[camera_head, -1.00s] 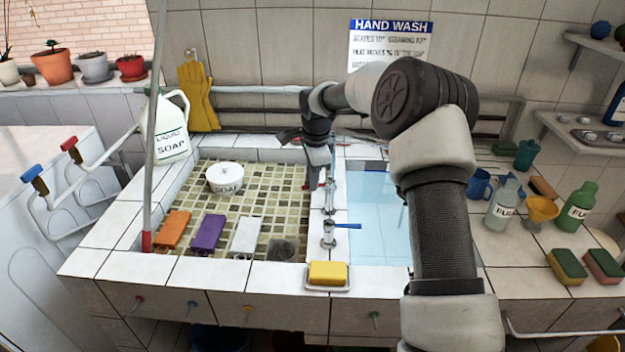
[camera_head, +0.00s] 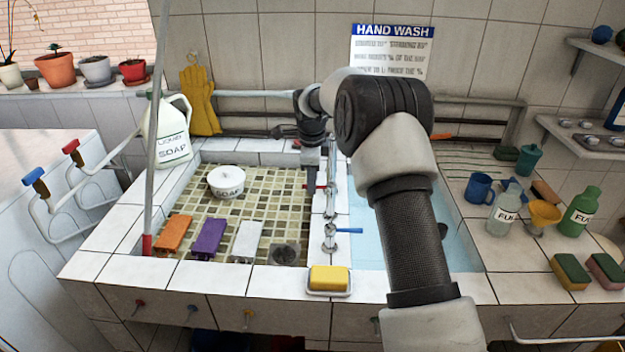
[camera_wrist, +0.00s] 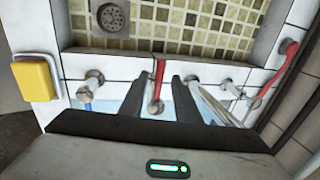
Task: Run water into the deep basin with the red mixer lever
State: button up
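The red mixer lever (camera_wrist: 159,74) shows in the wrist view, with its round base below it on the white tiled divider. My gripper (camera_wrist: 160,90) is open, with one dark finger on each side of the lever. I cannot tell whether either finger touches it. In the head view my gripper (camera_head: 312,155) is above the divider, and only a little red shows beneath it. A blue lever (camera_head: 348,230) sits nearer the front. The right basin (camera_head: 366,215) is light blue and partly hidden by my arm. The left basin (camera_head: 262,205) has a tiled floor.
A metal pipe (camera_wrist: 215,104) lies right of my fingers in the wrist view, with another red part (camera_wrist: 284,66) beyond. A yellow sponge (camera_head: 328,278) sits on the front rim. A soap pot (camera_head: 226,182) and several coloured blocks are in the left basin. Bottles (camera_head: 580,212) stand far right.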

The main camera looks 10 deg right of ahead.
jog(key=s+r+p, duration=0.1)
jog(key=s+r, duration=0.2)
jog(key=r, duration=1.4)
jog(key=shift+s+a, duration=0.2)
jog(key=shift+a, duration=0.15)
jog(key=s+d+r+n+t+p, duration=0.2)
jog(key=s+r+n+p, duration=0.3)
jog(key=s+r+n, duration=0.75)
jog(key=s+d+n+t+p, duration=0.1)
jog(key=s+n+p, duration=0.2)
jog(key=s, duration=2.3)
jog(key=n, duration=0.5)
jog(key=shift+s+d+f+p, duration=0.2)
jog(key=shift+s+d+p, duration=0.15)
jog(key=shift+s+p, duration=0.05)
